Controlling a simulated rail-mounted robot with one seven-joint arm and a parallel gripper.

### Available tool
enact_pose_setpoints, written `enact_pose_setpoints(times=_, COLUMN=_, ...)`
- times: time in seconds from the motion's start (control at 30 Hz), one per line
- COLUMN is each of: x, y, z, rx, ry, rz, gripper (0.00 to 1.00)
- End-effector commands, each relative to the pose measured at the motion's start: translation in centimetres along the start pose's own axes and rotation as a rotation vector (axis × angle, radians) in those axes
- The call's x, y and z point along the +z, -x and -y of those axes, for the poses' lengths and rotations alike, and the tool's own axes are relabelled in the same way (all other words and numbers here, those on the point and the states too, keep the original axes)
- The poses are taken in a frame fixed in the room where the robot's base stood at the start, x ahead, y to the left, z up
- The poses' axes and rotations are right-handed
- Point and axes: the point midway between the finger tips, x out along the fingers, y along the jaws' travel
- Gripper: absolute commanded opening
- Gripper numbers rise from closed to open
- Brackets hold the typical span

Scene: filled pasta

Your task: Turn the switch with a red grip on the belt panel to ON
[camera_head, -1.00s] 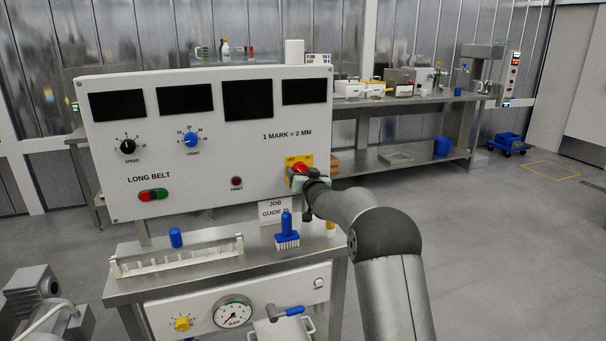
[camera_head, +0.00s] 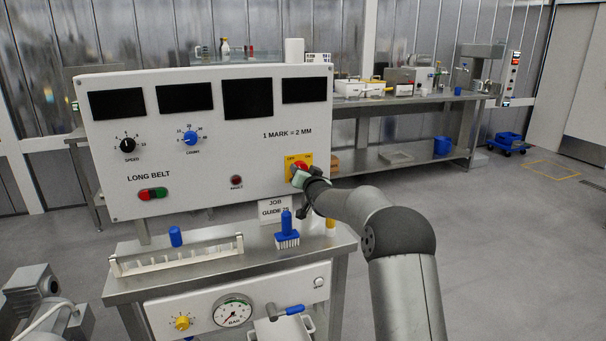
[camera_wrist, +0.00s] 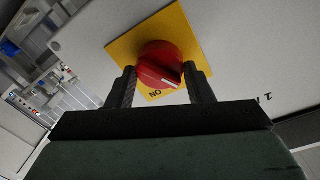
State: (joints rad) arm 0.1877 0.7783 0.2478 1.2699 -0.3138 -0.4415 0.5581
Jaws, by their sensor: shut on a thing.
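The switch's red grip (camera_wrist: 160,66) sits on a yellow plate (camera_wrist: 190,30) on the belt panel. My gripper (camera_wrist: 170,84) has one finger on each side of the grip and is shut on it. A white mark shows on the grip's edge, near the ON lettering, which reads upside down in the wrist view. In the head view the yellow plate (camera_head: 308,160) is at the panel's lower right, with OFF at its upper left and ON at its upper right. My gripper (camera_head: 298,178) partly covers the red grip there.
A blue-handled brush (camera_head: 287,230) stands on the bench just below my gripper.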

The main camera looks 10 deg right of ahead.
Motion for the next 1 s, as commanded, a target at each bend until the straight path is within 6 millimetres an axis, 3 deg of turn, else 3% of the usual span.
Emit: enact_pose_setpoints(times=1.0, x=0.26, y=-0.01, z=-0.54, rx=0.012, ry=-0.963, rz=0.059, gripper=0.24)
